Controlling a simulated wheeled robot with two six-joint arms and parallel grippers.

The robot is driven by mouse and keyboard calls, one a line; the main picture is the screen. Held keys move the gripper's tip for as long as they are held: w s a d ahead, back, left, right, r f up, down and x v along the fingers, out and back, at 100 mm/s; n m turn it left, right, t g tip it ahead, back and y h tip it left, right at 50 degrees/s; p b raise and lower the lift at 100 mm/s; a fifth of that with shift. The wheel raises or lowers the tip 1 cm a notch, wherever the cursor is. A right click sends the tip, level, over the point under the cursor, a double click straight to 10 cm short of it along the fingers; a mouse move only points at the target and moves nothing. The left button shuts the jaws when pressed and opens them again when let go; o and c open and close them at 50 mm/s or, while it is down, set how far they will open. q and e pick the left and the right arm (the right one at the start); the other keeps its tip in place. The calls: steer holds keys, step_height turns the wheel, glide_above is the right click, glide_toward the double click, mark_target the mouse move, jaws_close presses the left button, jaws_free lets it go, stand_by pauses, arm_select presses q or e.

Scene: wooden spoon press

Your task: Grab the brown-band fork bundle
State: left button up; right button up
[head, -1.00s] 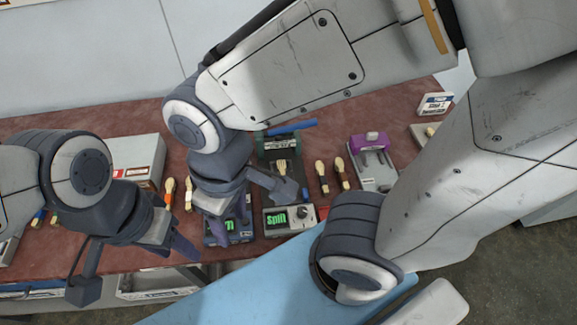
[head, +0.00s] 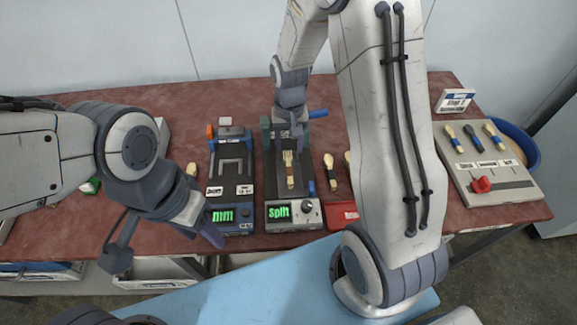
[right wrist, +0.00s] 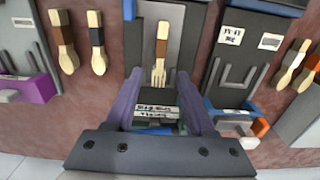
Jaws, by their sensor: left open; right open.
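The brown-band fork bundle (head: 290,170) lies on the dark bed of the press with the green "Split" screen (head: 280,213). In the right wrist view the bundle (right wrist: 161,52) shows pale wood, a brown band and tines pointing toward my right gripper. My right gripper (head: 290,128) is over the far end of the press, partly hidden by its own arm. In its wrist view the gripper (right wrist: 158,90) is open and empty, its purple fingers apart, with the fork tines just beyond and between them. My left gripper (head: 208,234) is open at the table's front edge, left of the press.
A blue device with an "mm" screen (head: 228,216) stands left of the press. Brown-band (right wrist: 63,42) and black-band (right wrist: 96,42) spoon bundles lie beside the press. A board (head: 490,190) with three banded pieces is at far right. A blue bin (head: 517,147) stands behind it.

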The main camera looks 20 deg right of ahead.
mark_target(289, 168)
step_height(289, 168, down, 3)
steer(key=shift+f, duration=0.2)
steer(key=shift+s+f+p, duration=0.1)
steer(key=shift+f+p, duration=0.25)
steer(key=shift+f, duration=0.2)
step_height(289, 168, down, 4)
steer(key=shift+a+f+p, duration=0.1)
steer(key=shift+f+p, duration=0.05)
steer(key=shift+p, duration=0.3)
jaws_close()
